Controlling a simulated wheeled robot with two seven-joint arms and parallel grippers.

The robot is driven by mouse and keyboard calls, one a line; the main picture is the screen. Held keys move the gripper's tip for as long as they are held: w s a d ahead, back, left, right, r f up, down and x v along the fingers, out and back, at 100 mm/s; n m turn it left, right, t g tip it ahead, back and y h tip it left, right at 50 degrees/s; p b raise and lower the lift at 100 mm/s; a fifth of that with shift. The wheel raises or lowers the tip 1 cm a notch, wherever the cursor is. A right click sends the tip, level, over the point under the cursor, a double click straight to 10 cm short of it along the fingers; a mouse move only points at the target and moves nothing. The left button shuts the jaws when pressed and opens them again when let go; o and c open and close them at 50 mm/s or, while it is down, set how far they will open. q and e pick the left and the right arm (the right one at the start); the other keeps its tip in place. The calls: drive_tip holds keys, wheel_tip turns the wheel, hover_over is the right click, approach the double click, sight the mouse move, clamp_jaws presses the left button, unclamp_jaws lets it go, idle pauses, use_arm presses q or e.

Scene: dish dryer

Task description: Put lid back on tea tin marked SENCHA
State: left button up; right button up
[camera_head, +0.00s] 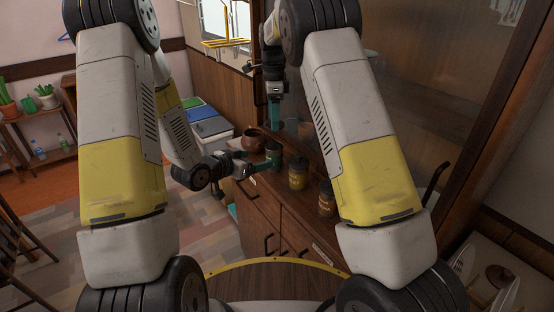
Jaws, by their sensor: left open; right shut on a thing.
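A dark green tin (273,151) stands on the wooden counter; no marking on it is readable. My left gripper (258,160) is the lower one, reaching in from the left. Its teal fingers are open beside the tin, seemingly one on each side. My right gripper (276,118) points down above and just behind the tin. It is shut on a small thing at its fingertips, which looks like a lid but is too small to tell. That thing appears apart from the tin's top.
A brown pot (253,140) stands close to the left gripper. A yellow-labelled jar (298,174) and an amber jar (326,198) stand to the right of the tin. Cabinet doors (258,215) are below the counter. A glass panel (410,90) rises behind it.

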sight(270, 156)
use_arm(q)
drive_tip(key=shift+w+d, duration=0.1)
drive_tip(key=x, duration=1.1)
drive_tip(key=shift+w+d+f, duration=0.2)
drive_tip(key=shift+w, duration=0.05)
clamp_jaws()
